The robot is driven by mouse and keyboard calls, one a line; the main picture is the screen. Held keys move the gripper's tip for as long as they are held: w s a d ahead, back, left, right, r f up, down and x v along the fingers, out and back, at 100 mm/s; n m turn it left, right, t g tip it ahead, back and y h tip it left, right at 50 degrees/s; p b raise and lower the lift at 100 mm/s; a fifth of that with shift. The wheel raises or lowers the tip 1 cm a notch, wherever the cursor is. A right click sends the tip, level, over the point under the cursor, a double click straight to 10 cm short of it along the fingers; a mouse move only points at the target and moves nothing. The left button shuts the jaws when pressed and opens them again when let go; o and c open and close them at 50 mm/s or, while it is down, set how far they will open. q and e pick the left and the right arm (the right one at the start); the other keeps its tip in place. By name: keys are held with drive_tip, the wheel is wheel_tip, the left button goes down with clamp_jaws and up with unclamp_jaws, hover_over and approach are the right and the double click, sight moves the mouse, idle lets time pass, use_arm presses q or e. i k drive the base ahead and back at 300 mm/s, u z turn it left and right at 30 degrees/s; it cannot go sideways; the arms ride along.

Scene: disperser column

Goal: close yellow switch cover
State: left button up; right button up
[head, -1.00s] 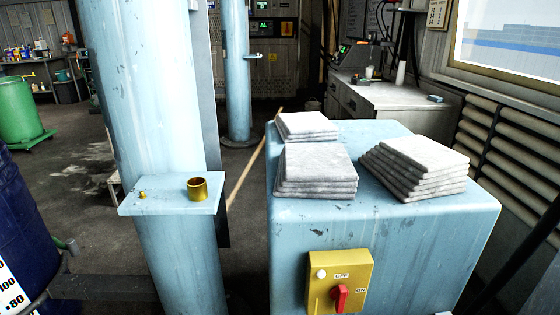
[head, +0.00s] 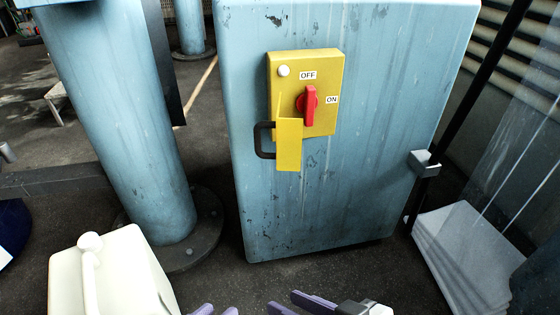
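The yellow switch box (head: 283,95) is on the front of the pale blue cabinet, with a red knob (head: 309,103) and OFF and ON labels. A narrow yellow cover flap (head: 289,150) stands at its lower left and reaches below the box edge. A dark handle (head: 263,142) shows beside the flap. The knob is uncovered and stands upright. My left gripper (head: 216,310) and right gripper (head: 297,304) show at the bottom edge, largely cut off.
The blue cabinet (head: 360,190) fills the middle. A blue column (head: 115,110) with a round dark base stands to its left. A grey bracket (head: 424,164) and a dark slanted pole (head: 470,100) are at the right. Dark floor shows below the cabinet.

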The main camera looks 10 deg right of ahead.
sight(288, 156)
drive_tip(key=k, duration=0.3)
drive_tip(key=u, duration=1.25)
drive_tip(key=i, duration=0.9)
drive_tip(key=z, duration=4.9)
drive_tip(key=i, duration=0.2)
drive_tip(key=u, duration=2.6)
